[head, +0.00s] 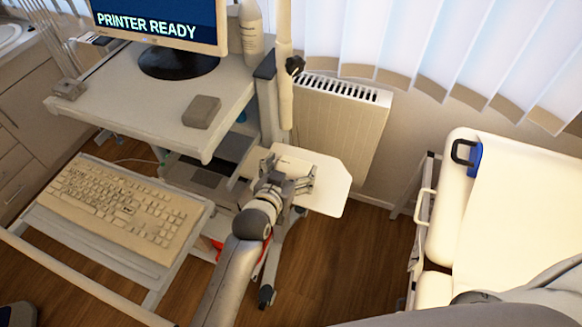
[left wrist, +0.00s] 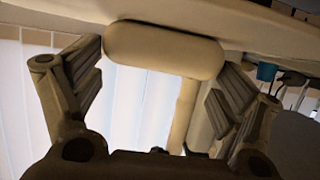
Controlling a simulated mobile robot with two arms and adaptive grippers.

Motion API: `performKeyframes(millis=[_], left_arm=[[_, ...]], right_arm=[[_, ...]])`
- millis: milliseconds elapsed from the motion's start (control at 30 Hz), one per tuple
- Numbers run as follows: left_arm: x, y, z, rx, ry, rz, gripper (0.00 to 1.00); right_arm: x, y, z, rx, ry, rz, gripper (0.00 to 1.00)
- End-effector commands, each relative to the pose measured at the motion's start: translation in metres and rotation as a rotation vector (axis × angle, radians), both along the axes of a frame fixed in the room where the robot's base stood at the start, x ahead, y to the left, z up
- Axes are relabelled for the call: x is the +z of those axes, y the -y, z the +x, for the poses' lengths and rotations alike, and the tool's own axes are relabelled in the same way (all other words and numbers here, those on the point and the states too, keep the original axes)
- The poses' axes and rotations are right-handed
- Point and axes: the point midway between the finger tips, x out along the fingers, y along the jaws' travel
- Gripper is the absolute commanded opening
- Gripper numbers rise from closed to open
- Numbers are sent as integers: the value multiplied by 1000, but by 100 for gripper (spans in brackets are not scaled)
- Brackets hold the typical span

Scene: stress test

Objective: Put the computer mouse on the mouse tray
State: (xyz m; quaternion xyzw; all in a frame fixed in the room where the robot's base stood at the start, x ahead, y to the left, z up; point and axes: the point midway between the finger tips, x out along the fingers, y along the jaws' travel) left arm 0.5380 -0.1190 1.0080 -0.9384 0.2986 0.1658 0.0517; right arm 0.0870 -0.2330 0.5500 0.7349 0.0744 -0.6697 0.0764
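The mouse tray (head: 325,190) is a cream plate on the right of the cart in the head view. My left gripper (head: 288,172) is over its left part. The left wrist view, which is upside down, shows a pale, rounded, oblong thing that looks like the computer mouse (left wrist: 165,50) between the two fingertips of the left gripper (left wrist: 163,70). The fingertips meet its two ends. It sits against or very close to a pale surface (left wrist: 270,30); I cannot tell whether it touches. In the head view the gripper mostly hides it. My right gripper is out of view.
A keyboard (head: 125,208) lies on a shelf at the left. A grey block (head: 201,111) and a monitor (head: 165,25) stand on the cart top. A radiator (head: 335,125) is behind the tray, and a cream couch (head: 520,210) is at the right. Floor is clear between tray and couch.

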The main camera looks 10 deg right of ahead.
Motion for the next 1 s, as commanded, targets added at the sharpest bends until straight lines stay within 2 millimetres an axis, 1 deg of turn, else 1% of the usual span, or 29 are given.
performKeyframes(millis=[33, 67, 100, 467, 567, 767, 1000], left_arm=[[-1, 0, 0, 0, -1, 1, 96], [0, 0, 0, 0, 0, 1, 99], [0, 0, 0, 0, 0, 1, 100], [2, 0, 0, 0, 0, 0, 100], [2, -3, -4, 0, 0, 1, 100], [10, -17, -23, 0, 1, 1, 100], [23, -39, -54, -1, 0, 2, 100]], right_arm=[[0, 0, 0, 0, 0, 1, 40], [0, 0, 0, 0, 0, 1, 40], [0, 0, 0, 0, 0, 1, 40], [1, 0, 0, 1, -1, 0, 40], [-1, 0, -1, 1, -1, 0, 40], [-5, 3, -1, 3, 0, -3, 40], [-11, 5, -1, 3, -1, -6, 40]])
